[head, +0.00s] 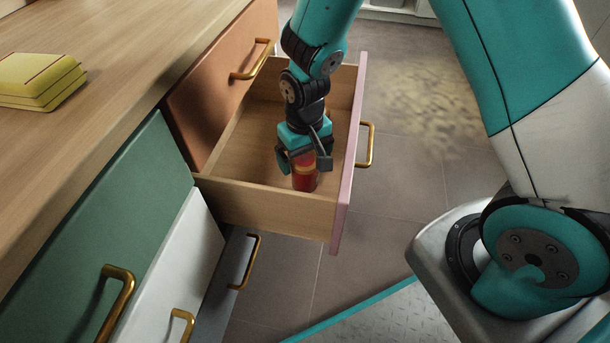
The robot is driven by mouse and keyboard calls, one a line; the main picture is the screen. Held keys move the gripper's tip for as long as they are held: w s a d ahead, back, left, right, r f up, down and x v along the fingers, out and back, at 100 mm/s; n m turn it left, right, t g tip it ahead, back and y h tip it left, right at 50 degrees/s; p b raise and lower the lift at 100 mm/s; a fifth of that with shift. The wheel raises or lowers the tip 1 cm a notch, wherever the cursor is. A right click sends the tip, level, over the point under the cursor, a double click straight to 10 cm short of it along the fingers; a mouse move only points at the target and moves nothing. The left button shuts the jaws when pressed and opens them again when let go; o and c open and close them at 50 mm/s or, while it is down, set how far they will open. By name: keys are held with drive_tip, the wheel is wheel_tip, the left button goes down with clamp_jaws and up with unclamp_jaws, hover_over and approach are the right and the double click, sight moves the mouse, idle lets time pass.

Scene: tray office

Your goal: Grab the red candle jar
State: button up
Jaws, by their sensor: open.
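The red candle jar (305,180) stands upright inside the open drawer (265,203), near its front right corner. It is red with a yellowish band, and its upper part is partly hidden by my gripper. My gripper (304,168) points down into the drawer from above. Its fingers are open and sit on either side of the jar. I cannot tell whether they touch it.
The drawer has a pink front (349,150) with a brass handle (369,145). A wooden countertop (100,50) at left bears a yellow stack (40,77). Closed green (120,215) and orange (220,85) drawer fronts flank the open one. Tiled floor lies to the right.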

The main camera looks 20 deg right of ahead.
wheel_tip(320, 180, down, 3)
drive_tip(key=shift+f+b, duration=0.1)
drive_tip(key=shift+b, duration=0.45)
drive_tip(key=c, duration=1.2)
